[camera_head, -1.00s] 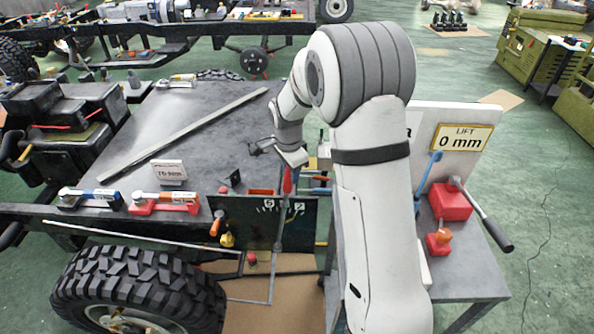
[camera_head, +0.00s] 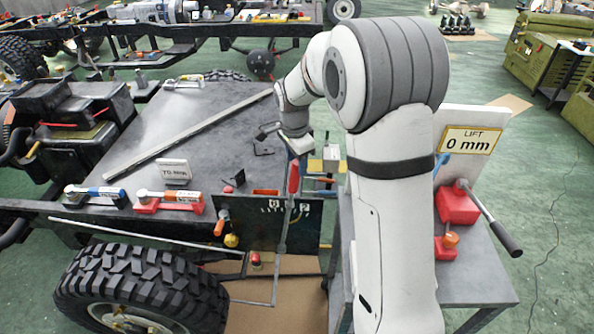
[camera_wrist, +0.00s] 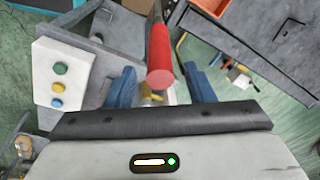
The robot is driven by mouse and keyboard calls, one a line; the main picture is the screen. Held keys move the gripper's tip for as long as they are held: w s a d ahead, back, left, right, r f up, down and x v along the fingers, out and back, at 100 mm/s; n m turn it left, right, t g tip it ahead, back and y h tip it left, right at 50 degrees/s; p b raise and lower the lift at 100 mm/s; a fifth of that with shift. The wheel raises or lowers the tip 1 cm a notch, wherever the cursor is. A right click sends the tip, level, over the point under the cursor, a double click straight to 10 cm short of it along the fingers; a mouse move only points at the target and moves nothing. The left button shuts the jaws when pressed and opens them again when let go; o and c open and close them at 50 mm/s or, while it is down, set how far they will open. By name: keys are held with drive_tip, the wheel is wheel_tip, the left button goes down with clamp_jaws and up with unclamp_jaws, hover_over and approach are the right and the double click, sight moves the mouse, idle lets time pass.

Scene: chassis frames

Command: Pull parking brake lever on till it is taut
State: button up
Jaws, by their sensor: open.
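The parking brake lever has a red handle (camera_head: 293,178) and stands roughly upright beside the numbered dark plate (camera_head: 265,212) at the frame's near edge. In the wrist view the red handle (camera_wrist: 159,58) points toward the camera, between my two blue fingers. My gripper (camera_wrist: 161,86) is open, with visible gaps on both sides of the handle. In the head view my gripper (camera_head: 298,143) is just above the handle's top, its fingers hard to make out.
A white box with coloured buttons (camera_wrist: 62,75) shows left of my fingers. A tyre (camera_head: 140,285) and torque wrenches (camera_head: 168,200) lie to the left.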

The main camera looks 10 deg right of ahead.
sight(297, 171)
drive_tip(key=shift+s+a+r, duration=0.1)
drive_tip(key=shift+s+r, duration=0.1)
drive_tip(key=shift+r, duration=1.45)
drive_tip(key=shift+w+d+y+b, duration=0.15)
drive_tip(key=shift+d+y+b, duration=0.15)
drive_tip(key=shift+d+y, duration=0.1)
drive_tip(key=shift+w+a+f+p, duration=0.15)
drive_tip(key=shift+f+p, duration=0.25)
drive_tip(key=shift+f, duration=1.6)
drive_tip(key=shift+w+a+f+p, duration=0.1)
drive_tip(key=shift+f+p, duration=0.3)
drive_tip(key=shift+f, duration=1.55)
drive_tip(key=shift+c, duration=0.4)
clamp_jaws()
